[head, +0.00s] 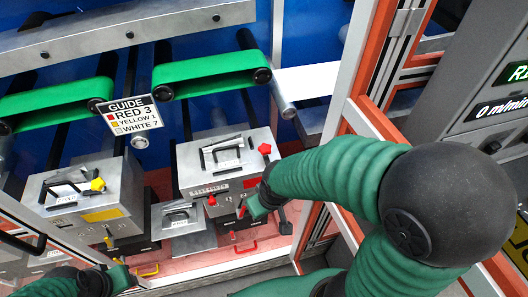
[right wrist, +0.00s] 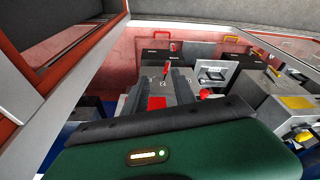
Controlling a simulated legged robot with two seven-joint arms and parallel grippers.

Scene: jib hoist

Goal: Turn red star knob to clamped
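The red star knob (head: 264,149) sits on the top right of the grey metal box (head: 232,150) with the red label, in the head view. My right gripper (head: 252,208) is in front of this box, below and apart from the star knob. In the right wrist view its two dark fingers (right wrist: 160,92) are spread, with the red label (right wrist: 157,103) showing between them. A red knob (right wrist: 205,94) shows beside the fingers; I cannot tell which. My left gripper (head: 118,276) is low at left, its fingers unclear.
A similar box with a yellow knob (head: 98,184) stands at left. A small grey unit (head: 178,215) lies between the boxes. Green rollers (head: 210,75) and a guide sign (head: 129,113) hang above. An orange-edged frame post (head: 345,90) stands at right.

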